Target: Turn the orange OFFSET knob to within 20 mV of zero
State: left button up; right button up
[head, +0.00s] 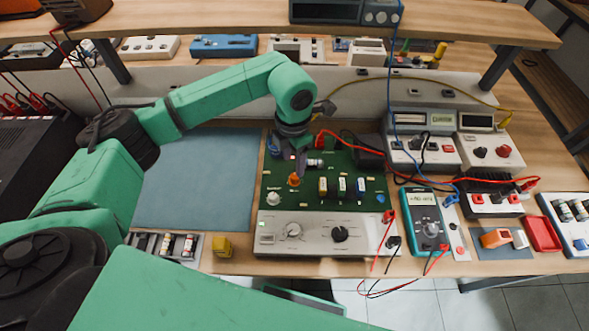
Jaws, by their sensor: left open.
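The orange OFFSET knob (294,180) stands on the left part of a green circuit board (350,197) on the bench. My left gripper (300,171) points down just above and behind the knob. It is open and looks empty; I cannot tell whether its fingers touch the knob. A teal multimeter (423,219) stands right of the board. Its display (421,199) is lit, but the digits are too small to read surely. My right gripper is not in view.
A light panel with a white knob (293,230) and a black knob (341,233) fronts the board. Red and black leads run near the meter. A yellow block (222,246) sits front left. The blue-grey mat (190,190) is bare. A shelf (220,18) spans the back.

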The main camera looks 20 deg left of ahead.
aim_at(295, 176)
pick_arm(q)
jog(key=f, duration=0.2)
jog(key=f+p, duration=0.1)
jog(key=f, duration=0.2)
jog(key=w+f, duration=0.1)
jog(key=f, duration=0.1)
jog(key=shift+f, duration=0.3)
jog(key=shift+s+f, duration=0.1)
jog(key=shift+f, duration=0.15)
jog(key=shift+s, duration=0.1)
jog(key=shift+c, duration=1)
grip_shut()
jog(key=n+b, duration=0.1)
jog(key=n, duration=0.1)
jog(key=shift+f+n+b, duration=0.25)
jog(key=shift+n+b, duration=0.1)
jog(key=shift+n, duration=0.05)
jog(key=shift+r+n+b, duration=0.1)
jog(key=shift+n+b, duration=0.35)
jog(key=shift+n, duration=0.65)
jog(key=shift+r, duration=0.15)
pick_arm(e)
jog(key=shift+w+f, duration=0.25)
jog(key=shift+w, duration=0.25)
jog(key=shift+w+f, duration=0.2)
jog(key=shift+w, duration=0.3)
